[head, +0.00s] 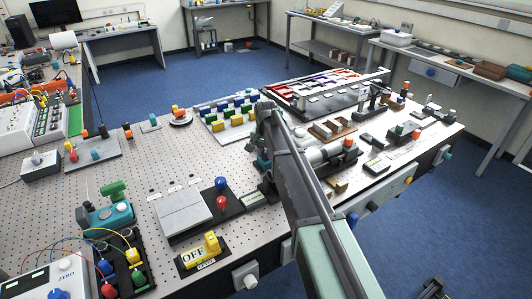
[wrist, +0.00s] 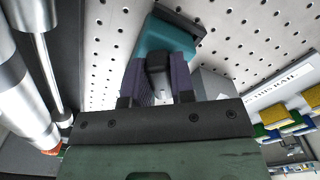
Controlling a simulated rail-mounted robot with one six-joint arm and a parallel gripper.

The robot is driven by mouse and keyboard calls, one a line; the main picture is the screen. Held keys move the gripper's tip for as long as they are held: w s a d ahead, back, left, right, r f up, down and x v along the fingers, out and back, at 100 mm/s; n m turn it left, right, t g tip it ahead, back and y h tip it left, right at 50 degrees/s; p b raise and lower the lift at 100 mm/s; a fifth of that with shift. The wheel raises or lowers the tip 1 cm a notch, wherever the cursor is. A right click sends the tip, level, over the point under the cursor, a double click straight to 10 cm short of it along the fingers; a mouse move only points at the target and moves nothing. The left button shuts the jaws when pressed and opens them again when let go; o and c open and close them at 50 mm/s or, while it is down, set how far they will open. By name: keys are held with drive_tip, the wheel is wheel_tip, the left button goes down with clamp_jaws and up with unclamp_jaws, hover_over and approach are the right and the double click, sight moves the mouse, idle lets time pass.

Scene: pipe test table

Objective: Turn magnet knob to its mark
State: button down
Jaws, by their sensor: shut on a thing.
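The magnet knob (wrist: 156,62) appears to be the dark piece at the front of a teal block (wrist: 165,40) on the perforated table. My gripper (wrist: 159,78) is shut on the knob, with a purple finger on each side. Its mark and exact angle are hidden by the fingers. In the head view, my arm covers most of this spot; a bit of teal (head: 263,162) shows beside it.
A metal cylinder (wrist: 20,95) and a thin rod (wrist: 52,60) stand close on the left in the wrist view. A labelled rail (wrist: 285,85) with yellow and blue blocks lies at right. In the head view, a grey plate (head: 182,212) lies left of my arm.

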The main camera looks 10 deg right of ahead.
sight(265, 151)
drive_tip(key=m, duration=0.4)
drive_tip(key=shift+w+a, duration=0.1)
drive_tip(key=shift+w+m, duration=0.1)
drive_tip(key=shift+m, duration=1.5)
drive_tip(key=c, duration=1)
unclamp_jaws()
drive_tip(key=shift+a, duration=0.1)
drive_tip(key=shift+o, duration=0.2)
drive_tip(key=shift+r, duration=0.1)
wheel_tip(265, 151, up, 11)
drive_tip(key=p, duration=1)
drive_tip(key=shift+f+p, duration=0.2)
drive_tip(key=shift+p, duration=0.2)
